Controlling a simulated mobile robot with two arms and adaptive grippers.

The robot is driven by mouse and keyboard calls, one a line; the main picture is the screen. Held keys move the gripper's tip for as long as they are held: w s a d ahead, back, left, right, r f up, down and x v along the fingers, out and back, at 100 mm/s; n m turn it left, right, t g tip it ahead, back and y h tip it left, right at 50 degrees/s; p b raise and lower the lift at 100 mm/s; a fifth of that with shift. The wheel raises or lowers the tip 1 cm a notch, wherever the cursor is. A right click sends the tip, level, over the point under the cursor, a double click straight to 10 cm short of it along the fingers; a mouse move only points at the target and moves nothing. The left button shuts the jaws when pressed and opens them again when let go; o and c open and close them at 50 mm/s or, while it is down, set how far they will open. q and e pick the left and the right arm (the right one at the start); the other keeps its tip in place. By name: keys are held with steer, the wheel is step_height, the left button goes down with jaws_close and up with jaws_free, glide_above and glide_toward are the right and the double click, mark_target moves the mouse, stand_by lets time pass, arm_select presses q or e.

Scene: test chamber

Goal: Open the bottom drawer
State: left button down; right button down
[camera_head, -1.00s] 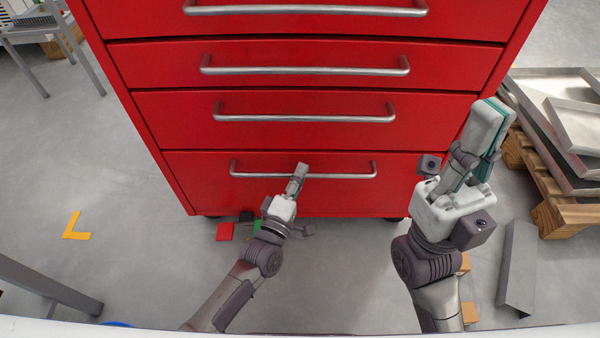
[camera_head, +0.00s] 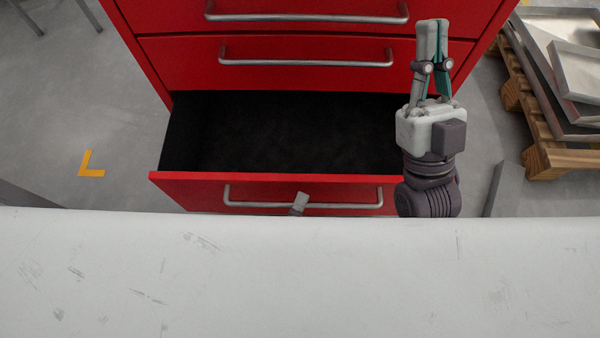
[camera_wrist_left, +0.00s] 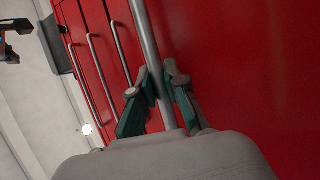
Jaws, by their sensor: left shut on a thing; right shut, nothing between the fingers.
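The bottom drawer (camera_head: 176,188) of the red cabinet stands pulled well out, and its dark inside shows empty. Its metal bar handle (camera_head: 250,204) runs along the front. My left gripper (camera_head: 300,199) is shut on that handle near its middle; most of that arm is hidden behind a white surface. In the left wrist view the fingers of my left gripper (camera_wrist_left: 160,100) close around the handle bar (camera_wrist_left: 147,40) against the red drawer front. My right gripper (camera_head: 432,25) is shut and empty, pointing up in front of the cabinet's right side.
The drawers above (camera_head: 180,60) are shut. A wooden pallet (camera_head: 545,150) with metal trays (camera_head: 560,70) stands at the right. A yellow floor mark (camera_head: 90,165) lies on clear grey floor at the left. The white surface (camera_head: 300,280) fills the lower part of the head view.

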arm_select(q)
steer(key=shift+s, duration=0.9)
arm_select(e)
steer(key=shift+w+f+g, duration=0.3)
steer(key=shift+w+f, duration=0.05)
steer(key=shift+w, duration=0.1)
arm_select(q)
steer(key=c, duration=1.2)
jaws_free()
steer(key=v, duration=1.2)
steer(key=shift+f, duration=0.1)
